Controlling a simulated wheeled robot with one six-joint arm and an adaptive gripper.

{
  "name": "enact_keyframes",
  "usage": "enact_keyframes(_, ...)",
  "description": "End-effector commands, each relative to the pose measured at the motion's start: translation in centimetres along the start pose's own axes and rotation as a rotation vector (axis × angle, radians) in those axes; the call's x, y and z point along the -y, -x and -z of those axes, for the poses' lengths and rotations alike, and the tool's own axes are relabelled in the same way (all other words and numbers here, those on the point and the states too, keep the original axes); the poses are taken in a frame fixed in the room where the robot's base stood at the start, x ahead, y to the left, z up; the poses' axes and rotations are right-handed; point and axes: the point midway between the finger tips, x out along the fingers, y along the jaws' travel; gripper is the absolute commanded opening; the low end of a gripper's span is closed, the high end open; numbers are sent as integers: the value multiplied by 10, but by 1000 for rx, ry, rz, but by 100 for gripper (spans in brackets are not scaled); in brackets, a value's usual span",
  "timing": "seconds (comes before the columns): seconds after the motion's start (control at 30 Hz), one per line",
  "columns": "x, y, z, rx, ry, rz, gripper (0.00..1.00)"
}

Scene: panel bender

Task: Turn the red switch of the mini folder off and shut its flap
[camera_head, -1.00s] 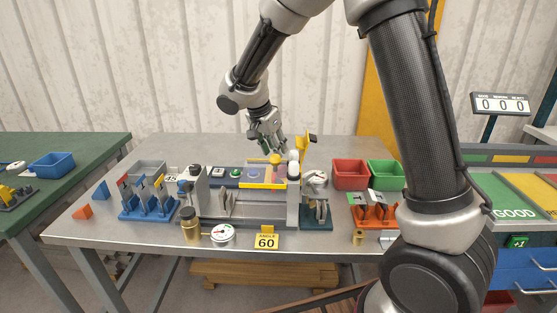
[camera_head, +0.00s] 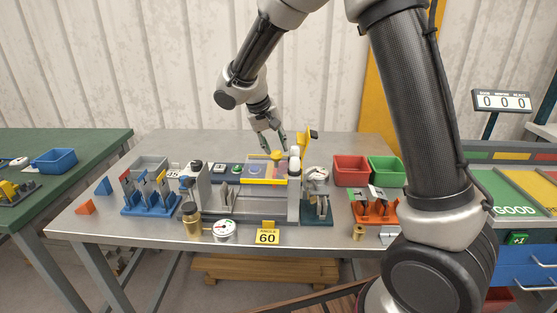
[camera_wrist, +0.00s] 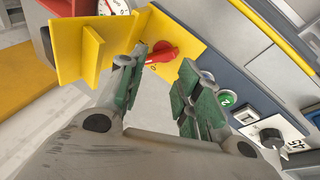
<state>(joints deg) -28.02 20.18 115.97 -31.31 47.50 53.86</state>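The mini folder (camera_head: 245,206) stands in the middle of the grey table. Its red switch (camera_wrist: 162,52) shows in the wrist view on a yellow plate, with its knob lying aslant. The yellow flap (camera_wrist: 82,48) stands open beside the switch; it also shows upright at the folder's back right in the head view (camera_head: 304,140). My gripper (camera_wrist: 157,85) is open and empty, its two green-padded fingers spread just short of the red switch, apart from it. In the head view my gripper (camera_head: 274,147) hangs above the back of the folder. The switch cannot be made out there.
A green button (camera_wrist: 227,99) and a black knob (camera_wrist: 270,137) sit on the panel near my right finger. Red (camera_head: 350,171) and green (camera_head: 385,173) bins stand to the right. A blue rack (camera_head: 150,205) stands left. The table's back left is clear.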

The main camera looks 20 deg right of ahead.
Motion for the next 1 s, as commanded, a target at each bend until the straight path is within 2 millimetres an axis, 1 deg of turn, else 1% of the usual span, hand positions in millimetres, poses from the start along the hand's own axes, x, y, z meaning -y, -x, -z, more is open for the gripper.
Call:
enact_keyframes(0.03, 0, -2, 0, 0, 160, 0, 34)
enact_keyframes(0.07, 1, -3, 0, -1, 265, 0, 34)
enact_keyframes(0.1, 1, -4, 1, -2, 406, 1, 34)
enact_keyframes(0.17, 2, -5, 1, -4, 617, 1, 34)
enact_keyframes(0.2, 3, -6, 2, -6, 758, 1, 34)
enact_keyframes(0.27, 3, -7, 2, -9, 968, 1, 34)
enact_keyframes(0.3, 4, -7, 2, -10, 1110, 0, 34)
enact_keyframes(0.37, 5, -8, 3, -14, 1318, -1, 34)
enact_keyframes(0.4, 5, -8, 3, -17, 1453, -3, 34)
enact_keyframes(0.5, 6, -8, 4, -24, 1755, -7, 34)
enact_keyframes(0.6, 7, -8, 5, -28, 1987, -11, 34)
enact_keyframes(0.7, 7, -8, 5, -31, 2137, -14, 34)
enact_keyframes(0.83, 7, -11, 5, -29, 2220, -14, 34)
enact_keyframes(0.93, 7, -22, 5, -26, 2229, -13, 34)
enact_keyframes(1.0, 6, -34, 5, -26, 2228, -13, 34)
